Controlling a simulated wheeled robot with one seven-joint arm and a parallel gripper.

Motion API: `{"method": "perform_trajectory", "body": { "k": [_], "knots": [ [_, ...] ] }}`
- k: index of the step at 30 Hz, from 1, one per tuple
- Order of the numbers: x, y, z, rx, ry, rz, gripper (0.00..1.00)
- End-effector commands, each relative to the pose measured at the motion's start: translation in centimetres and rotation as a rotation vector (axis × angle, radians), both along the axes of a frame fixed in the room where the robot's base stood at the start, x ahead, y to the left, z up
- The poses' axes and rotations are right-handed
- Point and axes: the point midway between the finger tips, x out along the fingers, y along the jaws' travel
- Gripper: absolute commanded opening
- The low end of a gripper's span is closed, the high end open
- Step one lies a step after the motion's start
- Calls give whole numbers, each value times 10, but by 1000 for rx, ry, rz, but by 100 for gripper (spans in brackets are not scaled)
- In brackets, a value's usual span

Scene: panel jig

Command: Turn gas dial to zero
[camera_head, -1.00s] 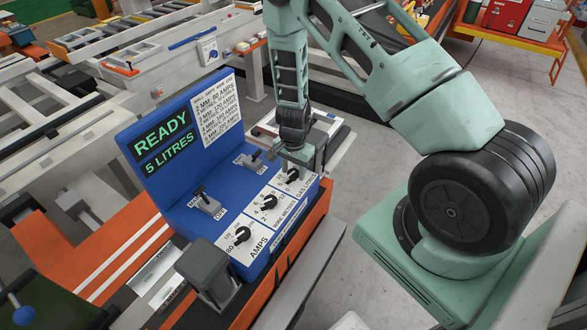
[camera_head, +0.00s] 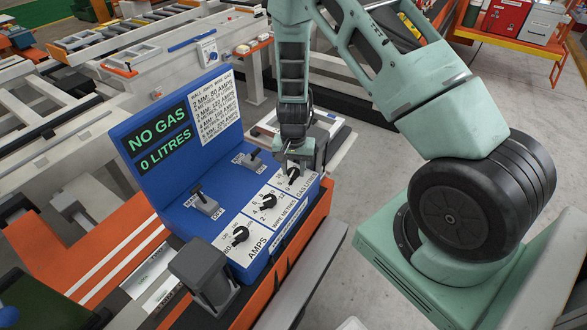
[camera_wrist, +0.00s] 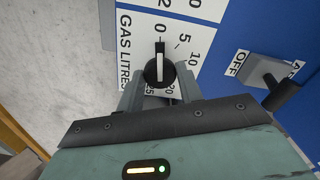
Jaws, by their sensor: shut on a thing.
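The gas dial (camera_wrist: 158,72) is a black knob with a white pointer on the "GAS LITRES" plate (camera_wrist: 126,42). In the wrist view its pointer lines up with the 0 mark. My gripper (camera_wrist: 158,84) is shut on the dial, one finger on each side. In the head view my gripper (camera_head: 292,165) is at the far right end of the blue control panel (camera_head: 170,205), and it partly hides the dial. The screen (camera_head: 160,138) reads "NO GAS" and "0 LITRES".
An amps dial (camera_head: 240,236) and a metres dial (camera_head: 268,202) sit in the same row. A grey clamp block (camera_head: 200,268) stands at the panel's near end.

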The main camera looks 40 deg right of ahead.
Motion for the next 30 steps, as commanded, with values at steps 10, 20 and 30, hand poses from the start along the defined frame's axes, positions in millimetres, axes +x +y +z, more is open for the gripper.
{"method": "perform_trajectory", "body": {
  "k": [10, 20, 30],
  "knots": [
    [0, 0, 0, 0, 0, 0, 58],
    [1, 0, 30, -1, -5, 0, 58],
    [2, 1, 107, -1, -8, 3, 58]
  ]
}}
